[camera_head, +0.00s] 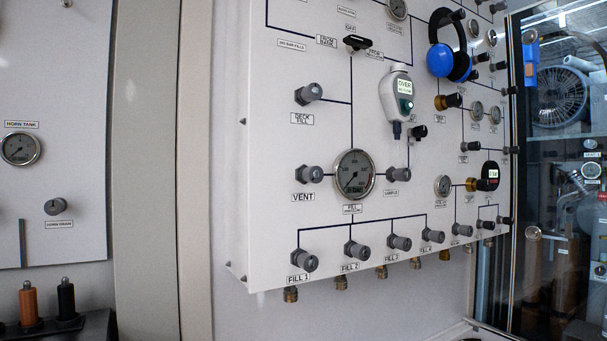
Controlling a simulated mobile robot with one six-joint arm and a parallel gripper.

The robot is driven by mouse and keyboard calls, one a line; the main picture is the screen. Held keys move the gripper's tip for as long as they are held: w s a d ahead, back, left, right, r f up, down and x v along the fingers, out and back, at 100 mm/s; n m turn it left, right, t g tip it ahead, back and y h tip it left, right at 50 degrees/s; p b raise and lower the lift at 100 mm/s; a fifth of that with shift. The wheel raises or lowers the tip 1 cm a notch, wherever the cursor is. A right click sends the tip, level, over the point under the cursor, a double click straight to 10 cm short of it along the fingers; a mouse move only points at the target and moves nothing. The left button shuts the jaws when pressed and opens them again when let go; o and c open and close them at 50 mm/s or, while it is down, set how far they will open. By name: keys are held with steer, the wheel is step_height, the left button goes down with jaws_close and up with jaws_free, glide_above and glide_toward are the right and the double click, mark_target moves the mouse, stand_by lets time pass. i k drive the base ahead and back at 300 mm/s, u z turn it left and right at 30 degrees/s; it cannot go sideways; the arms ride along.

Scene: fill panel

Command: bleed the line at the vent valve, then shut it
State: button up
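The vent valve (310,174) is a grey knob on the white fill panel (270,225), above the label VENT. A round pressure gauge (354,174) with a dark face sits just right of it on the same line. Whether the vent valve is open or shut cannot be told from the knob. The gauge needle is too small to read surely. A similar grey knob, deck fill (309,93), is above it. The fill 1 knob (304,260) is below it. My gripper is not in this view.
A handheld meter (399,96) reading OVER and blue headphones (446,45) hang on the panel. Several brass outlets (291,294) project below its lower edge. A glass-fronted cabinet (560,180) stands at the right. Orange (28,305) and black (66,300) handled items stand at lower left.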

mark_target(312, 175)
steer(key=z, duration=0.95)
steer(key=k, duration=1.15)
steer(key=u, duration=1.05)
steer(key=i, duration=1)
steer(key=u, duration=0.05)
